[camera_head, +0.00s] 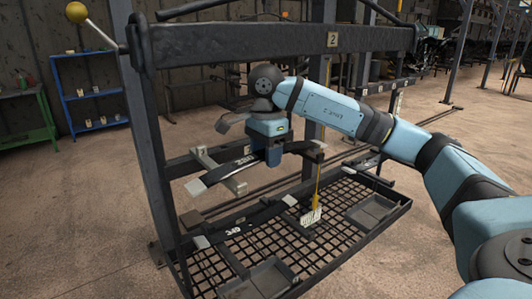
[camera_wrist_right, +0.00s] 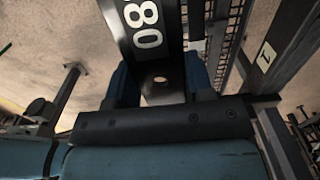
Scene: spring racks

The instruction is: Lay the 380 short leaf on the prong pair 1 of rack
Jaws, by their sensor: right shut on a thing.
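The 380 short leaf (camera_head: 220,172) is a dark, gently curved strip with pale ends and white digits. My right gripper (camera_head: 273,154) is shut on it near its middle and holds it up inside the rack (camera_head: 240,42). In the right wrist view the leaf (camera_wrist_right: 147,28) shows the digits "80" and a round hole between the blue fingers of the gripper (camera_wrist_right: 160,85). A plate marked 1 (camera_wrist_right: 265,57) sits on a rack post at the right there. A pale prong (camera_head: 208,160) shows close behind the leaf; contact cannot be told. My left gripper is not in view.
Another dark leaf marked 340 (camera_head: 233,231) lies lower, above the rack's mesh shelf (camera_head: 330,247). A yellow strap with a tag (camera_head: 312,216) hangs right of my gripper. The top beam carries plate 2 (camera_head: 332,40). A blue shelf (camera_head: 90,97) and green table (camera_head: 27,125) stand far left.

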